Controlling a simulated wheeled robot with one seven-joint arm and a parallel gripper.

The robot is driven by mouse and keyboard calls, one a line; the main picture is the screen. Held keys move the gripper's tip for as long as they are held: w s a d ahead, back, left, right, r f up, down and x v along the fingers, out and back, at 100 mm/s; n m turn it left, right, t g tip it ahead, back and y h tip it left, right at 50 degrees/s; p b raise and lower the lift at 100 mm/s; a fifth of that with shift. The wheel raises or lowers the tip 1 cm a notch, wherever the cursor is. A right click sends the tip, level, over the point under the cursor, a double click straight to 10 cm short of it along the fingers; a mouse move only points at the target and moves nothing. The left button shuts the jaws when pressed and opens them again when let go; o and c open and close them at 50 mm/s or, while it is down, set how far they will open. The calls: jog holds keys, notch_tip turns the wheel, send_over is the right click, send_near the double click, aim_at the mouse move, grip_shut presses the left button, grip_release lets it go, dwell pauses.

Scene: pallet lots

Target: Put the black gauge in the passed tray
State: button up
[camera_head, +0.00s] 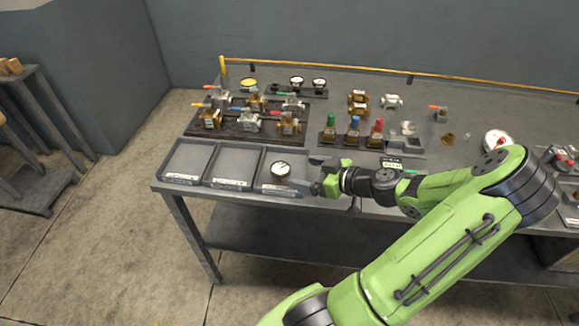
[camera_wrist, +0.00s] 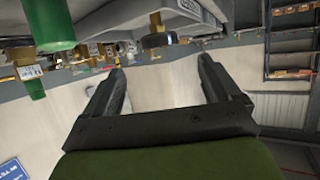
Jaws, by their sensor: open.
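A black-rimmed gauge with a white dial (camera_head: 281,169) sits in the rightmost of three grey trays along the table's front left edge. That tray (camera_head: 262,189) has a front label too small to read, as do the middle tray (camera_head: 232,164) and the left tray (camera_head: 189,160); I cannot tell which is the passed one. My gripper (camera_head: 303,178) is open, low at the right side of the rightmost tray, just right of the gauge. In the wrist view my gripper's fingers (camera_wrist: 160,80) are apart with nothing between them. A dark round part (camera_wrist: 159,41) shows beyond them, probably the gauge.
Two more black-rimmed gauges (camera_head: 308,83) and a yellow-faced gauge (camera_head: 249,84) stand at the back. Several valves (camera_head: 250,122) sit on a dark board behind the trays. Green, blue and red-topped parts (camera_head: 354,130) stand behind my gripper.

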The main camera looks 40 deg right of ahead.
jog(key=a+r+n+g, duration=0.2)
jog(key=a+g, duration=0.8)
jog(key=a, duration=0.6)
jog(key=s+a+r+m+t+h, duration=0.2)
jog(key=s+a+r+m, duration=0.2)
jog(key=s+a+r, duration=0.6)
jog(key=shift+v, duration=1.1)
notch_tip(320, 180, up, 5)
jog(key=p, duration=0.4)
jog(key=shift+f+p, duration=0.2)
jog(key=shift+p, duration=0.2)
